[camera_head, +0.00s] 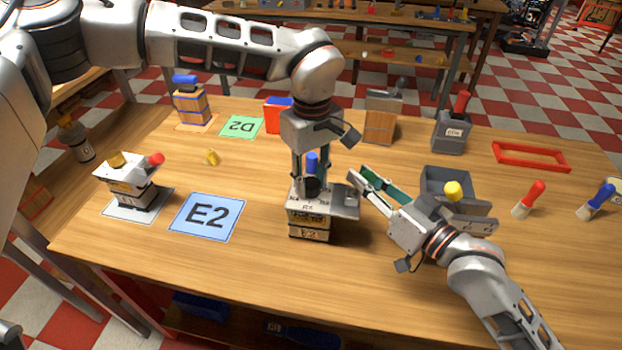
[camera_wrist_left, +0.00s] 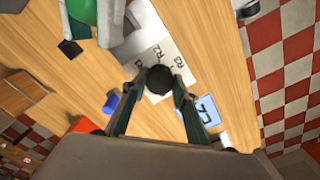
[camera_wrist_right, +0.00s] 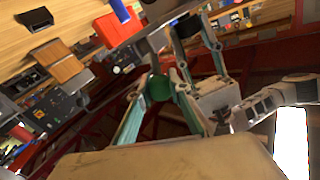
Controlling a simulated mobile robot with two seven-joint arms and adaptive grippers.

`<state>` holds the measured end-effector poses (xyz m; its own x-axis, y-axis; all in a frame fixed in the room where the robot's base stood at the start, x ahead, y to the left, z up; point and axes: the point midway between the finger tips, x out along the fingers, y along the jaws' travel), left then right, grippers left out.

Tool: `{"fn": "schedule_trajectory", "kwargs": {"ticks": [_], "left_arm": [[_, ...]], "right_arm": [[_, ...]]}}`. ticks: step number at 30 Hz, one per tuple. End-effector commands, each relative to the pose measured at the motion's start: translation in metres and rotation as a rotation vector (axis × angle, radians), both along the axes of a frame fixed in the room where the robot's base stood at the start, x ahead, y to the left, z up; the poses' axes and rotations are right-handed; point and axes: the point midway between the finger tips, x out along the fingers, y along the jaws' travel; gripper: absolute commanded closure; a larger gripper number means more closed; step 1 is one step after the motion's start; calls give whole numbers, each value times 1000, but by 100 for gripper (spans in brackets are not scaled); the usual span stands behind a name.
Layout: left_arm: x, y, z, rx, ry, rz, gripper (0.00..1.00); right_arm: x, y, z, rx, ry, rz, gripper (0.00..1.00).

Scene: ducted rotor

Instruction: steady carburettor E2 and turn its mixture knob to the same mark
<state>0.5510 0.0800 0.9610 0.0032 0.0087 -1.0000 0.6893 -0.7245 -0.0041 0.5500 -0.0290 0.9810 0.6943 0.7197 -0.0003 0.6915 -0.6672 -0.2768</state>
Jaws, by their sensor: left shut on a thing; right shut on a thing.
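Carburettor E2 (camera_head: 309,229) stands upright near the middle of the table, right of the blue E2 card (camera_head: 206,217). It has a light metal top plate (camera_head: 340,207) with small printed marks, also seen in the left wrist view (camera_wrist_left: 180,62). My left gripper (camera_head: 309,185) points down from above and is shut on the black knob (camera_wrist_left: 159,80). The fingers hide part of the marks, and I cannot tell which mark the knob meets.
Another carburettor (camera_head: 133,184) with a yellow knob and red lever stands on a white card at left. A grey bin (camera_head: 447,183) is behind my right gripper. A green D2 card (camera_head: 241,127), a red tray (camera_head: 530,156) and two brushes lie around. The front table is clear.

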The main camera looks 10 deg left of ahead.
Motion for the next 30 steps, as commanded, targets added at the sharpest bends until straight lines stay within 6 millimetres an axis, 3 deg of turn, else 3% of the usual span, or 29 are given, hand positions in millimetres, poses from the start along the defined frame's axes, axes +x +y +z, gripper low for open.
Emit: {"fn": "schedule_trajectory", "kwargs": {"ticks": [21,22,23,30], "left_arm": [[-1,0,-1,1,1,-75,93],[-1,0,-1,1,1,-75,64],[-1,0,-1,1,1,-75,56],[0,0,0,0,1,-74,55]], "right_arm": [[0,0,1,1,-1,-1,100],[0,0,1,1,-1,-1,100],[0,0,1,1,-1,-1,100],[0,0,1,1,-1,-1,100]]}}
